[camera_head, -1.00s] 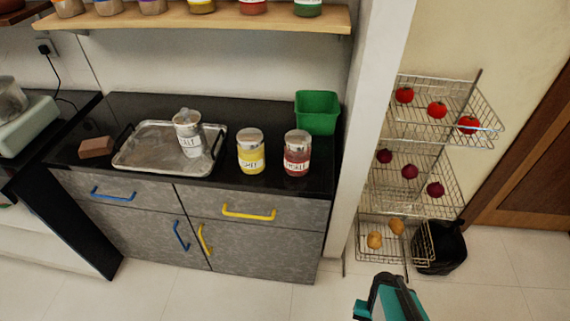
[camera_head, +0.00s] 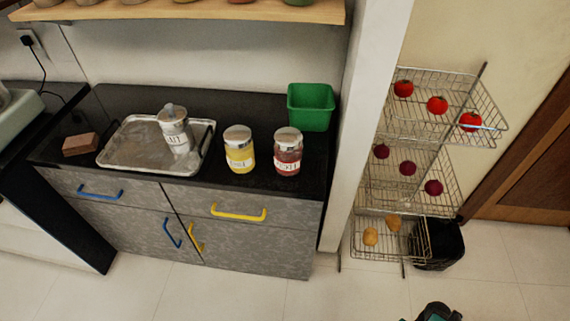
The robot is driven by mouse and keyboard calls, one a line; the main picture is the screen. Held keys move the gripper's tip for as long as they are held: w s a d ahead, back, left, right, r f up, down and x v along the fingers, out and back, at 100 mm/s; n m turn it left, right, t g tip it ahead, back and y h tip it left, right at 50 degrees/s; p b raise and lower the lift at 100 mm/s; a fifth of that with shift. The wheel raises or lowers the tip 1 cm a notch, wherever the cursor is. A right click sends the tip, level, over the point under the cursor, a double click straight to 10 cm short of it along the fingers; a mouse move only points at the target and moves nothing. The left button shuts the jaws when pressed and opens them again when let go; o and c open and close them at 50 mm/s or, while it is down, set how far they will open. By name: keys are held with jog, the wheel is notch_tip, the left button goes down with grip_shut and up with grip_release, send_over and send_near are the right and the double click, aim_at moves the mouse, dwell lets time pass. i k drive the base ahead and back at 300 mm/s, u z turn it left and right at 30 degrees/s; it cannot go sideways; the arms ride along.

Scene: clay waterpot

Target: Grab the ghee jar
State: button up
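The ghee jar (camera_head: 239,150) is a clear jar with yellow contents, a white label and a silver lid. It stands upright on the black counter (camera_head: 255,101), between the metal tray and a red jar. Part of my gripper or arm end (camera_head: 437,313) shows at the bottom edge, right of centre, over the floor. It is far from the jar and mostly cut off, so its fingers are not clear.
A red-filled jar (camera_head: 288,152) stands just right of the ghee jar. A salt jar (camera_head: 174,128) stands on the metal tray (camera_head: 127,154). A green bin (camera_head: 311,107) is behind. A wall edge and wire rack (camera_head: 455,130) stand right. Floor before the cabinet is clear.

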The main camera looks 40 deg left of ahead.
aim_at(239, 142)
jog(key=z, duration=0.25)
jog(key=k, duration=0.65)
jog(key=u, duration=1.8)
